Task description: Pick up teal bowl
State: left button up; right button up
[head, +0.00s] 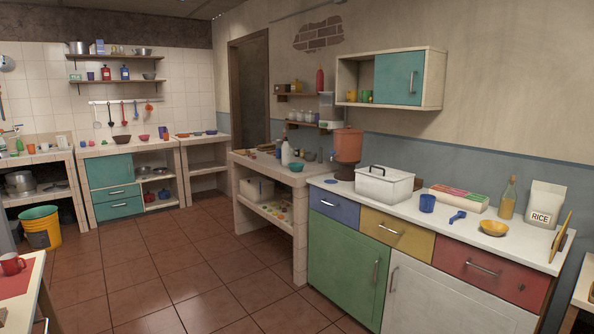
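A small teal bowl (296,167) sits on the tiled counter (262,172) in the middle of the head view, near the counter's front right corner. It looks upright, and it is too small to tell whether anything is in it. Neither of my grippers is in view.
A white bottle (286,153) stands behind the bowl. The tiled floor (185,262) in front is clear. A table with a red mug (12,264) is at lower left.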

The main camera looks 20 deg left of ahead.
aim_at(296, 168)
jog(key=i+j+u, duration=0.1)
jog(key=i+u, duration=0.15)
jog(key=i, duration=0.5)
jog(key=i+u, duration=0.25)
jog(key=i, duration=0.45)
jog(key=i+l+u, duration=0.3)
jog(key=i, duration=0.4)
jog(key=i+u, duration=0.3)
jog(key=i, duration=0.9)
